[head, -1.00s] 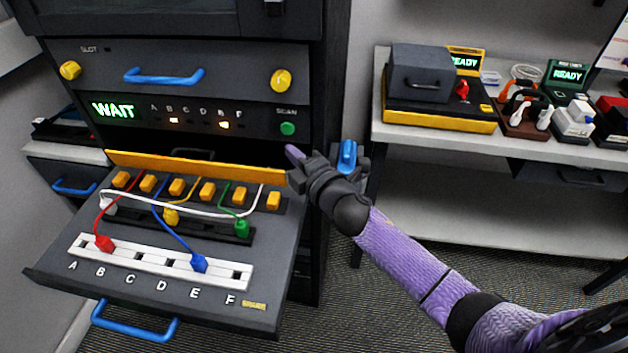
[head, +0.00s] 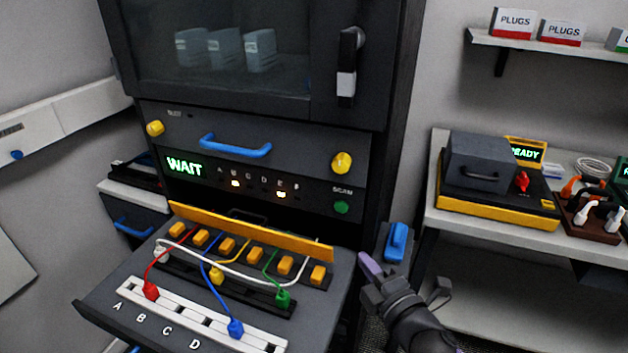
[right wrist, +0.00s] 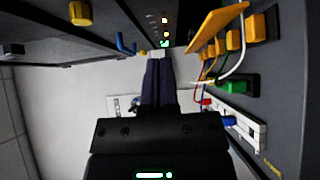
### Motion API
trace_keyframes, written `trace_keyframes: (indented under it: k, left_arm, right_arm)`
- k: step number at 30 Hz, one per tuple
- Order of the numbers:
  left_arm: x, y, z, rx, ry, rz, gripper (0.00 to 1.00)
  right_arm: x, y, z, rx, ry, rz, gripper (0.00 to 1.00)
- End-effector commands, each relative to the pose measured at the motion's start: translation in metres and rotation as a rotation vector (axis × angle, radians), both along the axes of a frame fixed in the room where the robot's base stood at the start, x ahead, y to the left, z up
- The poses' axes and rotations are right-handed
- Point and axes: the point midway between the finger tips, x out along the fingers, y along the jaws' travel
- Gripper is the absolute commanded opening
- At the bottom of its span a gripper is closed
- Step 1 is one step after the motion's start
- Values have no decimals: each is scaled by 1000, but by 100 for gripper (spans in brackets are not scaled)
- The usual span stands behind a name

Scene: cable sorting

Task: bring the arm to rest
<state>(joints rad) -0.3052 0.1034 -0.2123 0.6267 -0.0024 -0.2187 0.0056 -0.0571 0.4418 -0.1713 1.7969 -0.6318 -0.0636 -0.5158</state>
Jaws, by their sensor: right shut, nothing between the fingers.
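My right gripper (head: 368,268) is at the right edge of the open drawer (head: 92,306) in the head view, in front of the dark cabinet. It is shut and empty; its purple fingers (right wrist: 158,82) lie together in the right wrist view. It touches no cable that I can see. In the drawer, a red plug (head: 150,290) and a blue plug (head: 236,328) sit in the white lettered strip (head: 190,316). A yellow plug (head: 216,276) and a green plug (head: 283,298) sit at the dark strip behind. My left gripper is not in view.
A side table (head: 470,228) at the right holds a grey and yellow box (head: 490,180).

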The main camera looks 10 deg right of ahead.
Motion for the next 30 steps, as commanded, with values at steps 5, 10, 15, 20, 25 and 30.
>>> trace_keyframes:
  k: [5, 10, 15, 20, 25, 30]
  left_arm:
    - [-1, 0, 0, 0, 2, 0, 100]
    - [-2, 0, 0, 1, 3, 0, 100]
    - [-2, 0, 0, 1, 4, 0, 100]
    - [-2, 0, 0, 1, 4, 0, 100]
    - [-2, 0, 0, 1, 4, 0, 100]
    - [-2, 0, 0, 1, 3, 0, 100]
  right_arm:
    - [-29, -19, -114, 234, 334, -144, 0]
    - [-135, -29, -263, 566, 799, -452, 0]
    - [-281, -16, -351, 801, 1163, -823, 0]
    - [-379, -1, -375, 897, 1345, -1084, 0]
    - [-408, 4, -378, 918, 1393, -1169, 0]
    - [-407, 3, -378, 917, 1391, -1166, 0]
